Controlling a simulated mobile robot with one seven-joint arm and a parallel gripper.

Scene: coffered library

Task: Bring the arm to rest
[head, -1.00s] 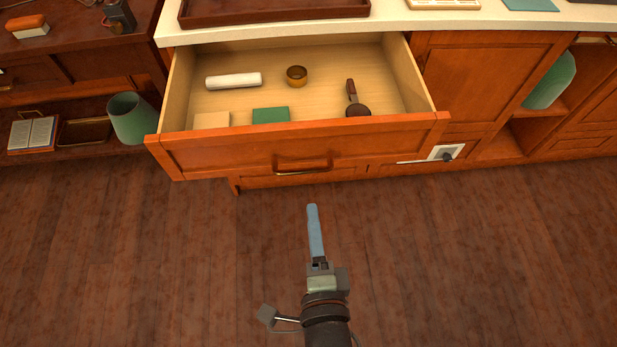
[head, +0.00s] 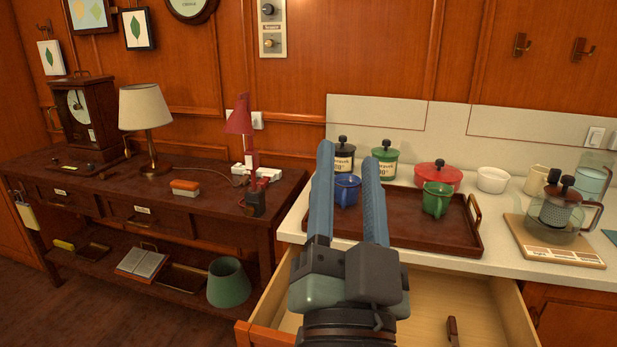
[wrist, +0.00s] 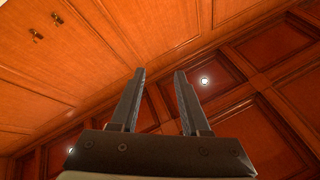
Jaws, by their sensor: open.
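My gripper (head: 347,190) is raised in the middle of the head view, its two blue fingers pointing up and standing apart with nothing between them. It hides part of the tray and of the blue mug behind it. In the wrist view my gripper (wrist: 160,100) is also open and empty, with the wood wall and the coffered ceiling (wrist: 255,70) beyond it.
An open drawer (head: 440,300) juts out below the white counter (head: 500,245). On the counter stand a brown tray (head: 400,235) with a blue mug (head: 346,187) and a green mug (head: 436,198), and a glass press (head: 558,215). A lamp (head: 146,110) stands left.

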